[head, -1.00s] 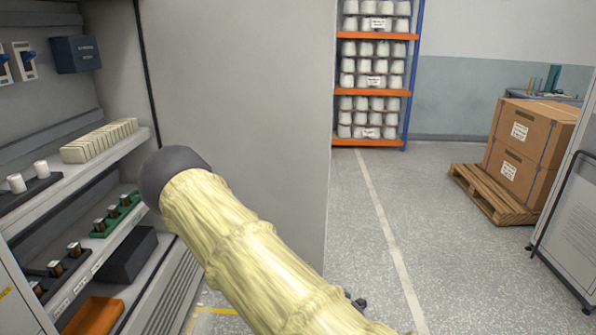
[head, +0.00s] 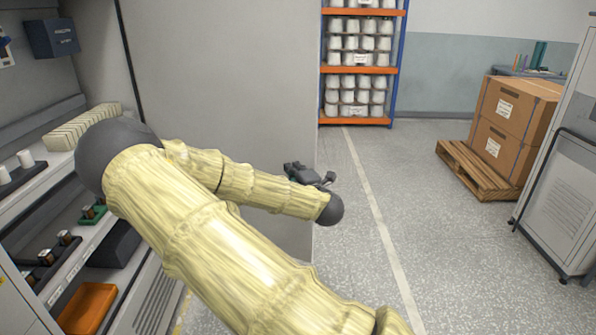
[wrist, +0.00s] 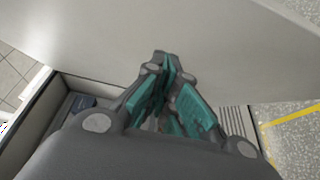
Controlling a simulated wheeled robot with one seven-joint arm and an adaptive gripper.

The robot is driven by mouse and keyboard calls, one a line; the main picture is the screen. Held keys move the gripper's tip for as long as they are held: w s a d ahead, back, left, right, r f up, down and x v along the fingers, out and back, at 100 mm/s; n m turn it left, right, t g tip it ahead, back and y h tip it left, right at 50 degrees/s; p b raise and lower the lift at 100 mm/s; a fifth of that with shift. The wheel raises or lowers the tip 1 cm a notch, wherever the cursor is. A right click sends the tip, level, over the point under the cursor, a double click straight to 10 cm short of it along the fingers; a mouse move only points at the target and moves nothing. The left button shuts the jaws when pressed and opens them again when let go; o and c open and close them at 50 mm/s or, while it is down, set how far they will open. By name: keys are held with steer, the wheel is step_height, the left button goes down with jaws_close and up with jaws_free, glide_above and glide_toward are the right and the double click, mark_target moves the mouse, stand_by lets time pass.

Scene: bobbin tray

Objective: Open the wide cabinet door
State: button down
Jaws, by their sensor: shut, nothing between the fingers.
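The wide cabinet door (head: 225,80) is a tall, plain grey panel standing swung out from the cabinet (head: 80,135), whose shelves show at the left. My gripper (head: 294,170) is in front of the door's face, close to its free right edge in the head view. In the wrist view, my gripper (wrist: 161,62) has its teal-padded fingers together with nothing between them. The pale door panel (wrist: 190,30) spans the top of that view beyond the fingertips. I cannot tell whether they touch it. My arm hides the door's lower left part.
The cabinet shelves hold white spools, small bobbins and an orange bin (head: 88,307). A rack (head: 362,70) of spools stands at the back. Boxes on a pallet (head: 478,172) and a grey cabinet (head: 560,190) are at the right. The floor (head: 400,200) between is clear.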

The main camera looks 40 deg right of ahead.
steer(key=p, duration=0.1)
glide_toward(287, 150)
steer(key=w+a, duration=0.2)
steer(key=w, duration=0.1)
steer(key=d, duration=0.1)
steer(key=w+d, duration=0.1)
steer(key=d+p, duration=0.1)
steer(key=shift+w, duration=0.3)
